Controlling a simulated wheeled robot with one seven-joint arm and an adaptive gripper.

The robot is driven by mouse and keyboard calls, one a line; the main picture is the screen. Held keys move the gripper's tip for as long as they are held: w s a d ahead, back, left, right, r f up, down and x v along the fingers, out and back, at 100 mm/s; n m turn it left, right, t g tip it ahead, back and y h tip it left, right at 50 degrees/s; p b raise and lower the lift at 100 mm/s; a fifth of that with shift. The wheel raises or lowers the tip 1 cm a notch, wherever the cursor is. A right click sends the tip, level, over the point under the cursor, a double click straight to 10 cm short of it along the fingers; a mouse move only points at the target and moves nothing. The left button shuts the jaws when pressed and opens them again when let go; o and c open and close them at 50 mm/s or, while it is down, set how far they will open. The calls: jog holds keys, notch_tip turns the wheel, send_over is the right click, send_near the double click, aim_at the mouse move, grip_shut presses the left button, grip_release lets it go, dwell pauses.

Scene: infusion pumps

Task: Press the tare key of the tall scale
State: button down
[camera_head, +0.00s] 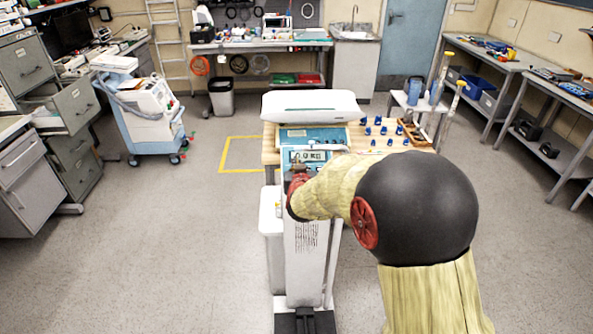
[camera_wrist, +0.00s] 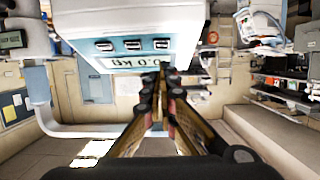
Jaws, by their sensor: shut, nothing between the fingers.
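The tall scale has a white tray (camera_head: 312,106), a blue-and-white head with a display, and a white column (camera_head: 305,255). In the wrist view its head (camera_wrist: 125,18) is upside down, with a display (camera_wrist: 128,63) reading about 0.0 KG. Three dark keys sit in a row beside the display: a left key (camera_wrist: 103,45), a middle key (camera_wrist: 132,44) and a right key (camera_wrist: 162,43). Their labels are unreadable. My gripper (camera_wrist: 161,70) is shut and empty. Its tips overlap the display's right end, just below the right key in the picture; contact cannot be told.
A wooden table (camera_head: 425,148) with several blue items stands behind the scale, to the right. Workbenches line the right wall. The floor (camera_head: 150,240) at left is clear.

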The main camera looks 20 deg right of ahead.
jog(key=p+v, duration=0.2)
jog(key=v, duration=0.8)
jog(key=shift+r, duration=0.35)
jog(key=shift+s, duration=0.1)
jog(key=s+a+f+g+y, duration=0.3)
jog(key=a+f, duration=0.2)
jog(key=f, duration=0.3)
jog(key=s+a+f+n+g+y, duration=0.1)
jog(key=s+a+n+g+y, duration=0.15)
jog(key=s+a, duration=0.5)
jog(key=s+r+n+g, duration=0.1)
jog(key=s+r, duration=0.6)
jog(key=s, duration=0.3)
jog(key=s+r+n+g, duration=0.1)
jog(key=s+r, duration=0.6)
jog(key=s, duration=0.4)
